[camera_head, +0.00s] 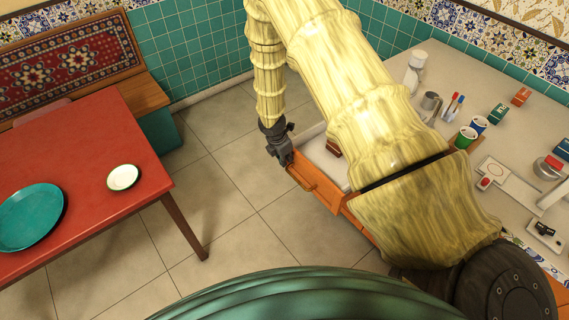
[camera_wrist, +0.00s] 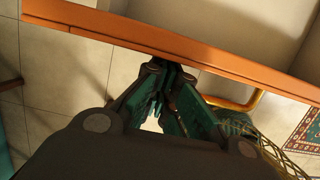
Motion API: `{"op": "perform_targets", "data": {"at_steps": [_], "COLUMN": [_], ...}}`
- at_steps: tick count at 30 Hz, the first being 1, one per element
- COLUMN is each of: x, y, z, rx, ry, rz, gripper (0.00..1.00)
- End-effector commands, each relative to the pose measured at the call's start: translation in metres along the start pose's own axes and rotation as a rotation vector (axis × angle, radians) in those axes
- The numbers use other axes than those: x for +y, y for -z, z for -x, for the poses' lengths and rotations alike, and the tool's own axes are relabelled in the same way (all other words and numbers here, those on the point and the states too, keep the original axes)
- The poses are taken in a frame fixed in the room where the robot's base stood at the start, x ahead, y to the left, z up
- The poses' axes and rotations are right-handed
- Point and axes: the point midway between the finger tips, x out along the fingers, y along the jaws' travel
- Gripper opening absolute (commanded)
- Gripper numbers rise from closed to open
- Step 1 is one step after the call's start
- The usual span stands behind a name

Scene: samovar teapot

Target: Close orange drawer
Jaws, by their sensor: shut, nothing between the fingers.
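The orange drawer (camera_head: 318,187) stands pulled out from the counter, and its pale inside shows. A small brown-red box (camera_head: 333,148) lies in it. My gripper (camera_head: 286,159) is at the far left end of the drawer front, on the outer side. In the wrist view the drawer's orange front edge (camera_wrist: 110,32) crosses the top, with an orange handle (camera_wrist: 238,104) at right. My gripper (camera_wrist: 172,68) is shut and empty, its fingertips close against the front beside the handle. I cannot tell whether they touch it. My arm hides part of the drawer and counter.
The grey counter (camera_head: 455,72) on the right holds a white bottle (camera_head: 415,68), a metal mug (camera_head: 430,102), cups and small boxes. A red table (camera_head: 90,170) with a teal plate (camera_head: 32,216) stands at left. Tiled floor (camera_head: 225,205) between them is clear.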

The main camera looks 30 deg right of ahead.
Motion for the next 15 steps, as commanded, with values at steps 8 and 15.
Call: {"op": "perform_targets", "data": {"at_steps": [8,15], "x": [0.011,0.011], "y": [-0.061,-0.123], "z": [-0.015,-0.031], "rx": [0.001,0.001], "ry": [-0.004,-0.004], "rz": [0.014,0.013], "gripper": [0.00,0.00]}}
